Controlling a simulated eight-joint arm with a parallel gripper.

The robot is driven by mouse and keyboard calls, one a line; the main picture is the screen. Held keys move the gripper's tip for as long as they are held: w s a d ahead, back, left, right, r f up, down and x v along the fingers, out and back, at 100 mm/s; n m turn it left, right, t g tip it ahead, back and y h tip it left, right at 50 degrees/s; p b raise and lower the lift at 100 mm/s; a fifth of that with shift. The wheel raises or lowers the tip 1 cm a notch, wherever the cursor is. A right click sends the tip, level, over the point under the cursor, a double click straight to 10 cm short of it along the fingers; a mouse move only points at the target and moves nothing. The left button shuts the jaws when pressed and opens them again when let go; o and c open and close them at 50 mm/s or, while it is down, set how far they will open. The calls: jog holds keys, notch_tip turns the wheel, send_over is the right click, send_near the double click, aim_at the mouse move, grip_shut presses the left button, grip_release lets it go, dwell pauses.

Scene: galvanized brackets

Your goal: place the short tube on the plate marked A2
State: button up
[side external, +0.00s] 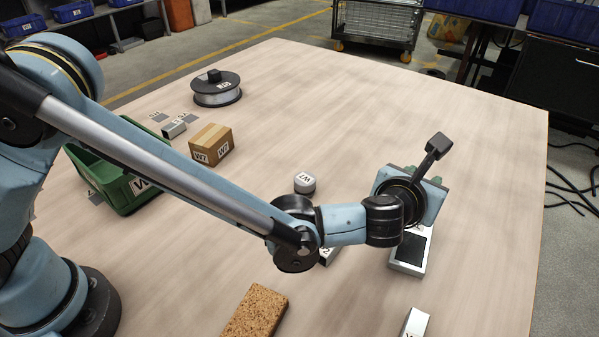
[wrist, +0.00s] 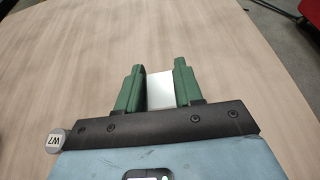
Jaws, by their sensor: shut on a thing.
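My gripper (wrist: 160,88) is shut on a pale silver, flat-faced piece (wrist: 161,92), seen between its green fingers in the wrist view. Whether this is the short tube I cannot tell for sure. A small silver block (side external: 174,128) lies at the back left beside grey plates (side external: 190,120) with small floor marks. I cannot read clearly which plate is A2.
A cardboard box (side external: 211,145), a wire spool (side external: 217,89) and a green bin (side external: 140,198) stand at the left. A round cap (side external: 304,183), a brown block (side external: 256,312), the dark-screened device (side external: 410,251) and a silver bar (side external: 415,323) lie nearer. The table's back right is clear.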

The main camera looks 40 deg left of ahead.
aim_at(417, 232)
jog(key=d+f, duration=0.1)
jog(key=f, duration=0.1)
jog(key=d+f, duration=0.1)
jog(key=f, duration=0.1)
jog(key=shift+s+d+f, duration=0.1)
jog(key=shift+s+d, duration=0.2)
jog(key=shift+f, duration=2)
jog(key=shift+f, duration=0.1)
jog(key=o, duration=1.1)
jog(key=shift+c, duration=0.2)
